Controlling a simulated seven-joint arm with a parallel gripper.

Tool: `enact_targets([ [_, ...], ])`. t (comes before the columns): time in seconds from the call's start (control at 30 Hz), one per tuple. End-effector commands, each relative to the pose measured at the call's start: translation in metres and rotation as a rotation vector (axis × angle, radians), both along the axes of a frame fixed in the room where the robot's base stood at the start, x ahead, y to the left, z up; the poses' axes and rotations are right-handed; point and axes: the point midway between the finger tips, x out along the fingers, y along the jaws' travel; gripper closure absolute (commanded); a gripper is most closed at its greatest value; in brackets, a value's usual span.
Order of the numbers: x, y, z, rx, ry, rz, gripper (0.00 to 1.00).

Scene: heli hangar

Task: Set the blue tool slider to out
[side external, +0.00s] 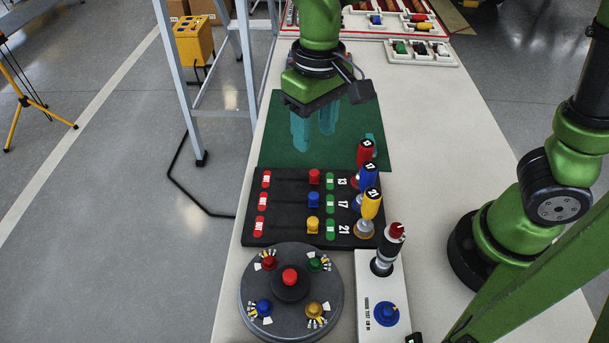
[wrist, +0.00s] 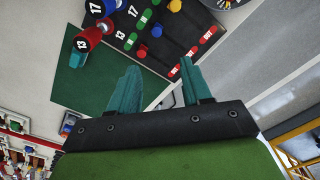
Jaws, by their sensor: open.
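The blue slider knob (side external: 313,200) sits in the middle row of a black panel (side external: 285,236), near the green label at that row's right end. A red label (side external: 263,201) marks the left end; its lettering is too small to read surely. The blue knob also shows in the wrist view (wrist: 156,31). The blue-handled tool (side external: 368,180) stands upright right of the row, by the number 17. My gripper (side external: 314,141) is open and empty, fingers pointing down above the green mat (side external: 275,125), behind the panel and apart from the knobs. It also shows in the wrist view (wrist: 160,70).
A red knob (side external: 314,177) and a yellow knob (side external: 312,225) flank the blue one, also near their green labels. Red (side external: 366,152) and yellow (side external: 370,205) tools stand at the right. A round dial station (side external: 252,315) and a joystick box (side external: 363,270) lie in front.

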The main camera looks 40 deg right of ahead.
Motion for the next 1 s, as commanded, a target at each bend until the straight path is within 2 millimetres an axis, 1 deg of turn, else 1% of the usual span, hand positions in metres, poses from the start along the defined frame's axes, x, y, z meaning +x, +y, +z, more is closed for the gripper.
enact_targets([
  [0.03,0.004,-0.001,0.006,-0.009,-0.001,-0.017,0.52],
  [0.1,0.002,-0.003,0.006,-0.016,0.007,-0.029,0.52],
  [0.17,0.001,-0.004,0.002,-0.018,0.015,-0.035,0.52],
  [0.27,0.0,-0.004,-0.012,-0.019,0.017,-0.035,0.52],
  [0.37,0.0,-0.004,-0.031,-0.019,0.018,-0.035,0.52],
  [0.6,0.0,-0.005,-0.084,-0.019,0.018,-0.036,0.52],
  [0.8,0.0,-0.004,-0.125,-0.018,0.017,-0.035,0.52],
  [0.9,0.0,-0.004,-0.141,-0.017,0.016,-0.036,0.52],
  [1.0,0.0,-0.004,-0.152,-0.016,0.015,-0.036,0.52],
])
